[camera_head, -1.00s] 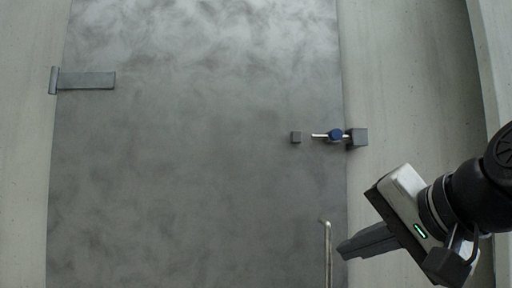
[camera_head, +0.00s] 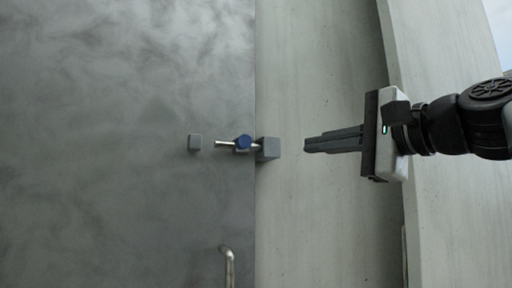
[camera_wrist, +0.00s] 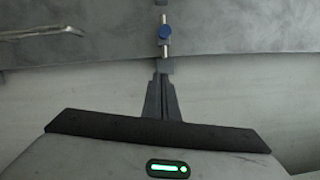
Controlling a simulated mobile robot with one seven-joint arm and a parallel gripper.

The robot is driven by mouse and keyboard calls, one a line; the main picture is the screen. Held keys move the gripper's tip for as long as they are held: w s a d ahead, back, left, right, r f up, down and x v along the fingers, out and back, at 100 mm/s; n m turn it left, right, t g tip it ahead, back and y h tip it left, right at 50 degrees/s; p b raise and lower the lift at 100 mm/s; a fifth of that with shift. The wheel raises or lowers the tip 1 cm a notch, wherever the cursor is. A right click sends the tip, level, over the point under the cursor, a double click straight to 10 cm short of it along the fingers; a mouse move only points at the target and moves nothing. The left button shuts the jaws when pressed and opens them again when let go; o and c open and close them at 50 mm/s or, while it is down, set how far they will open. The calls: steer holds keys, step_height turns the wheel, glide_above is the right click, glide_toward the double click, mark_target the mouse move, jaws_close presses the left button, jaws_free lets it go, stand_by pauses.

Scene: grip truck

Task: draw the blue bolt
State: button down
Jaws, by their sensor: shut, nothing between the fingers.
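The bolt is a thin silver rod with a round blue knob (camera_head: 243,142), lying level near the right edge of the grey door (camera_head: 120,200). Its right end meets a grey block (camera_head: 268,149) at the door edge and frame. A smaller grey block (camera_head: 194,142) sits on the door left of the rod's free end, with a gap between. My gripper (camera_head: 307,145) is shut and empty, pointing left, to the right of the larger block and apart from it in the head view. In the wrist view the blue knob (camera_wrist: 165,32) shows beyond my fingertips (camera_wrist: 161,75).
A silver bar handle (camera_head: 228,266) stands on the door below the bolt. It also shows at upper left in the wrist view (camera_wrist: 45,32). The pale wall (camera_head: 320,60) right of the door is bare around my gripper.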

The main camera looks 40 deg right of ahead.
mark_target(236, 143)
steer(key=shift+w, duration=0.1)
steer(key=w, duration=0.3)
steer(key=w+p, duration=0.1)
steer(key=w, duration=0.6)
steer(key=shift+w+a+r+p, duration=0.15)
steer(key=shift+w+r+p, duration=0.05)
steer(key=shift+r+p, duration=0.15)
steer(key=a, duration=0.3)
steer(key=shift+w+a+r, duration=0.1)
steer(key=shift+r, duration=0.15)
steer(key=shift+w+a, duration=0.15)
steer(key=a, duration=0.3)
steer(key=w+a+b, duration=0.1)
steer(key=a, duration=0.2)
steer(key=shift+w, duration=0.2)
steer(key=shift+b, duration=0.3)
